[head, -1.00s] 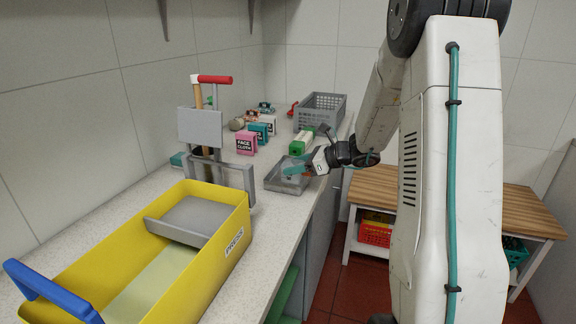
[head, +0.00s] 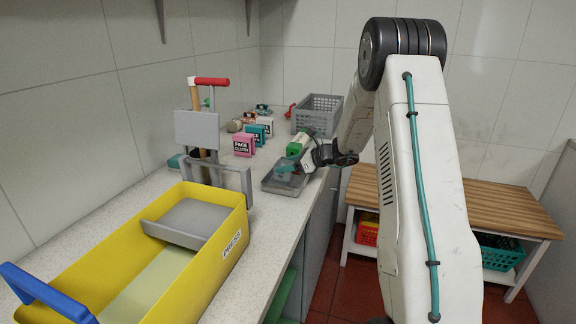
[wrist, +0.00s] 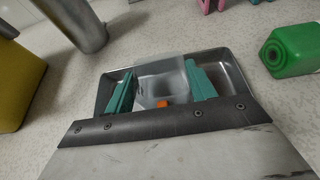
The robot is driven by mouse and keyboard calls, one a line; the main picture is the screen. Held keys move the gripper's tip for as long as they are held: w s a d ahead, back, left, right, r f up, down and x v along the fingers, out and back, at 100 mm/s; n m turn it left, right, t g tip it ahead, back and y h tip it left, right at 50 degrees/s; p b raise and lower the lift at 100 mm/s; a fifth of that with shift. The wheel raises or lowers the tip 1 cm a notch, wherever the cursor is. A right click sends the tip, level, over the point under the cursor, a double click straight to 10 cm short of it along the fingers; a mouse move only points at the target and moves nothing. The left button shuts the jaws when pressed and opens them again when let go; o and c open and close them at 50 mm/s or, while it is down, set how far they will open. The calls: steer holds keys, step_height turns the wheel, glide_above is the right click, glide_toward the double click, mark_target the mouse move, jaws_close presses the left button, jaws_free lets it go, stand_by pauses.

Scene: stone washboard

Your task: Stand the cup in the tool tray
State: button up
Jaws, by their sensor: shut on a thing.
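The tool tray (head: 270,187) is a shallow grey metal tray on the counter near its front edge. It also shows in the wrist view (wrist: 239,82). My gripper (head: 288,168) is over the tray. In the wrist view its teal fingers (wrist: 158,76) are on either side of a clear, frosted cup (wrist: 160,70) and are shut on it. The cup overlaps the tray floor in that view; I cannot tell whether its base touches. In the head view the cup is hardly visible behind the fingers.
A green-capped bottle (wrist: 289,52) lies close beside the tray. Pink (head: 243,145) and teal boxes stand behind it. A grey crate (head: 317,113) is farther along the counter. A yellow press bin (head: 222,256) and a grey metal frame (head: 247,180) are on the nearer side.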

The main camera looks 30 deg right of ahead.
steer(key=shift+f, duration=0.1)
steer(key=o, duration=1)
